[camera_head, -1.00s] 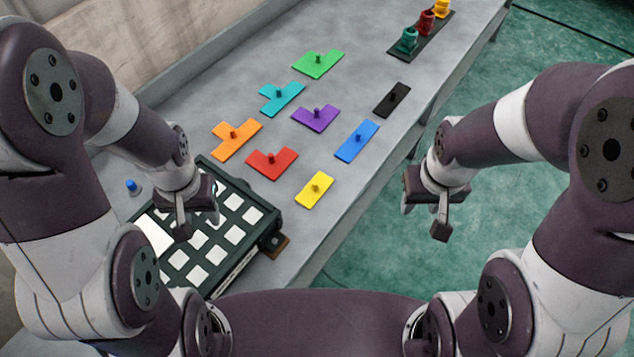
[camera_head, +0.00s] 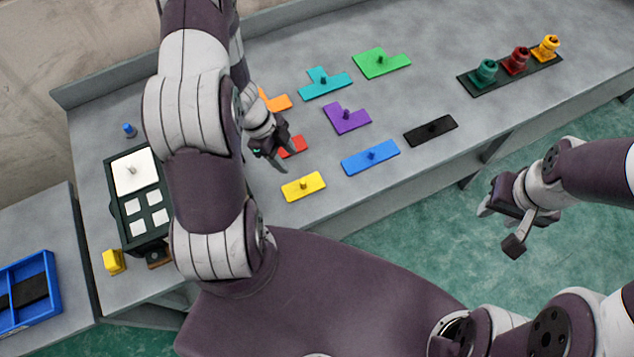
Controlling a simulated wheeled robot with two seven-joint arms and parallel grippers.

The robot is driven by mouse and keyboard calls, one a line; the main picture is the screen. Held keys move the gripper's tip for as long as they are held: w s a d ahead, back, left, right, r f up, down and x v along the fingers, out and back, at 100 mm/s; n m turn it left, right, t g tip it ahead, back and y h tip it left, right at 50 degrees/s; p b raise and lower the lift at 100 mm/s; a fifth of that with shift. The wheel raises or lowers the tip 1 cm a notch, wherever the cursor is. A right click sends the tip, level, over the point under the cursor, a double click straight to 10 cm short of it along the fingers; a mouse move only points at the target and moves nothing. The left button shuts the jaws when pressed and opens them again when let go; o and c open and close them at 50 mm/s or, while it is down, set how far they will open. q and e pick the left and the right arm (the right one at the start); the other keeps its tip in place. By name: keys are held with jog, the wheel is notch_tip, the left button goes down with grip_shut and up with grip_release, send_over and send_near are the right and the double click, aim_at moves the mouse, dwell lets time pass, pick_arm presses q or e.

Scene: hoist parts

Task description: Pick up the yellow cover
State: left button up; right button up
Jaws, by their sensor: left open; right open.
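Three yellow things are in view, and I cannot tell for sure which is the yellow cover. A flat yellow rectangle with a knob (camera_head: 303,187) lies near the table's front edge. A small yellow block (camera_head: 114,262) stands at the table's left front corner. A yellow knobbed piece (camera_head: 546,49) sits on the dark strip at the far right. My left gripper (camera_head: 274,154) is open and empty, just above and left of the flat yellow rectangle, partly covering the red piece (camera_head: 293,146). My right gripper (camera_head: 505,227) is open and empty over the floor, right of the table.
Blue (camera_head: 370,157), black (camera_head: 431,130), purple (camera_head: 347,118), teal, green and orange pieces lie on the grey table. A dark tray with white squares (camera_head: 127,208) is partly hidden by my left arm. A blue bin (camera_head: 27,290) stands at far left.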

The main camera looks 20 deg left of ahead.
aim_at(301, 181)
pick_arm(q)
jog(key=x, duration=0.7)
jog(key=shift+d+f+b, duration=0.1)
jog(key=shift+f+b, duration=0.25)
jog(key=shift+s+d+f, duration=0.15)
jog(key=shift+d+f, duration=0.05)
jog(key=shift+f, duration=0.4)
jog(key=shift+s+d+f, duration=0.1)
jog(key=shift+d+f, duration=0.1)
jog(key=shift+f, duration=0.45)
jog(key=shift+a+f, duration=0.1)
jog(key=shift+f, duration=0.2)
jog(key=shift+w, duration=0.1)
jog(key=c, duration=0.4)
jog(key=shift+d, duration=0.25)
grip_shut()
jog(key=shift+a, duration=0.1)
pick_arm(e)
jog(key=shift+s+a+f, duration=0.15)
jog(key=shift+a+f, duration=0.2)
jog(key=shift+f, duration=0.1)
